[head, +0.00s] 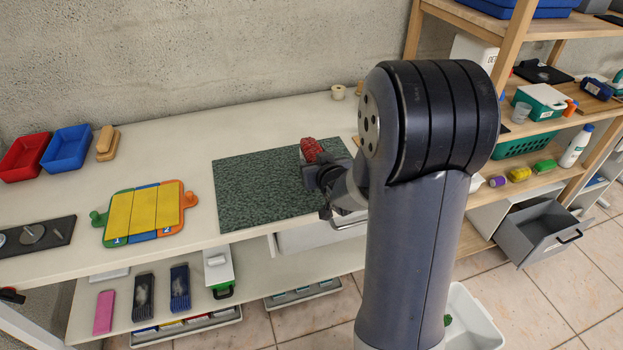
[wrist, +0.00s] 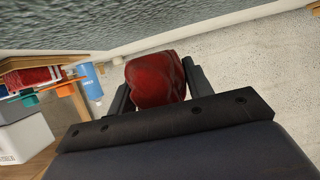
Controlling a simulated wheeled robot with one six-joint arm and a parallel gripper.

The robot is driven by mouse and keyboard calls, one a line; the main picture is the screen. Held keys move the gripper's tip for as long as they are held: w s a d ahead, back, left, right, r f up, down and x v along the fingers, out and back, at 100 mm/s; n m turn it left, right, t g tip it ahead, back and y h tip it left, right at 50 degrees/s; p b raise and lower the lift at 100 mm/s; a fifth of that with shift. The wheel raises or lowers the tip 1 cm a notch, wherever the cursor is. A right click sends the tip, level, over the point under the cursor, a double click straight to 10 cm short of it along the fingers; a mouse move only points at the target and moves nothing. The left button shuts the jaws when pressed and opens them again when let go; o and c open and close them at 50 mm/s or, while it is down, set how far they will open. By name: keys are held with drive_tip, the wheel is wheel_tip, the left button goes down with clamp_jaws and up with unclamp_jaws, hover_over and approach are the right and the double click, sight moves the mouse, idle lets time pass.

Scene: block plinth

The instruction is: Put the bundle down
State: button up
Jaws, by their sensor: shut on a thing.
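The bundle is a dark red, rounded thing. In the head view the bundle (head: 312,149) shows over the far right part of a dark green-grey mat (head: 252,192) on the white worktop. My gripper (head: 315,163) is shut on it; my arm comes in from the right. In the wrist view the bundle (wrist: 156,80) sits between the two dark fingers of my gripper (wrist: 158,88). Its lower part is hidden behind the gripper body. I cannot tell whether the bundle touches the mat.
Left of the mat lies a yellow board (head: 144,212) with coloured edges. Red (head: 25,157) and blue (head: 67,148) trays and a wooden brush (head: 106,143) stand farther left. A tape roll (head: 338,92) is at the back. Most of the mat is bare.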

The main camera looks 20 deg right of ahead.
drive_tip(key=shift+f, duration=2.3)
drive_tip(key=shift+f+b, duration=0.2)
drive_tip(key=shift+b, duration=0.15)
drive_tip(key=o, duration=1)
drive_tip(key=shift+o, duration=0.2)
drive_tip(key=shift+r, duration=0.1)
